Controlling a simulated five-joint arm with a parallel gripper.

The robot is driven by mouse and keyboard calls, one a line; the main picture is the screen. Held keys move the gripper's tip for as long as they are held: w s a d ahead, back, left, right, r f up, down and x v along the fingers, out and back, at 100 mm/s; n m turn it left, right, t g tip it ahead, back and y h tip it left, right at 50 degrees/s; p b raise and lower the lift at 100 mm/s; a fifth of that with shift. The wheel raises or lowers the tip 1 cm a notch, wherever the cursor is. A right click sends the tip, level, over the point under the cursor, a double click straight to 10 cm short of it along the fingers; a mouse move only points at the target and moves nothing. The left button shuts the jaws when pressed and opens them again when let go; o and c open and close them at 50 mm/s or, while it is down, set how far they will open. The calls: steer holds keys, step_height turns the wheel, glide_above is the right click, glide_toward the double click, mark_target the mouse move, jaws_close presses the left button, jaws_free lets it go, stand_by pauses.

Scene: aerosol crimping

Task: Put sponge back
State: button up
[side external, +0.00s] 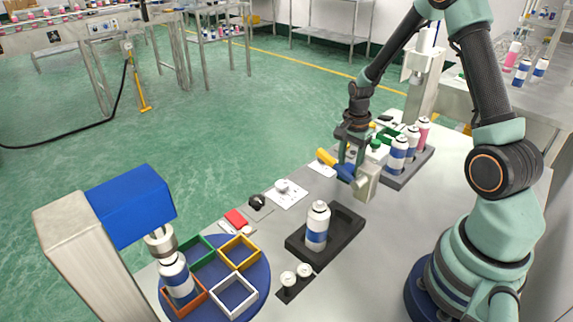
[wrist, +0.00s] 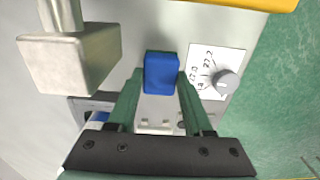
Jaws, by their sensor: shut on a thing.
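In the wrist view a small blue block (wrist: 161,73), the only thing here that looks like the sponge, sits between the two green fingertips of my gripper (wrist: 158,82). My gripper is shut on it. In the side view my gripper (side external: 352,160) is above the table's far half, with a blue piece (side external: 345,172) at its fingers. A yellow cylinder (side external: 326,157) shows just left of the blue piece. A pale metal block (side external: 365,184) stands close beside my gripper and hides part of it.
A black tray (side external: 346,217) with a white and blue can (side external: 318,228) is in front of my gripper. A rack of cans (side external: 398,182) stands right of it. A white card with a knob (side external: 286,193) lies left. A blue turntable (side external: 262,283) and blue crimping head (side external: 130,205) are at lower left.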

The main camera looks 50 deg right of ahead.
mark_target(349, 168)
steer(key=shift+f, duration=0.15)
steer(key=o, duration=1.2)
step_height(349, 168, up, 12)
steer(key=s+a+r+n+t, duration=0.2)
steer(key=a+r+n, duration=0.3)
steer(key=a+n, duration=0.3)
steer(key=s+a+r+n+t, duration=0.3)
steer(key=s+a+r+n, duration=0.2)
steer(key=a+n, duration=0.4)
steer(key=shift+s+r+n+t, duration=0.2)
steer(key=shift+r+n+t, duration=0.1)
steer(key=shift+r+n, duration=0.3)
steer(key=shift+r, duration=0.1)
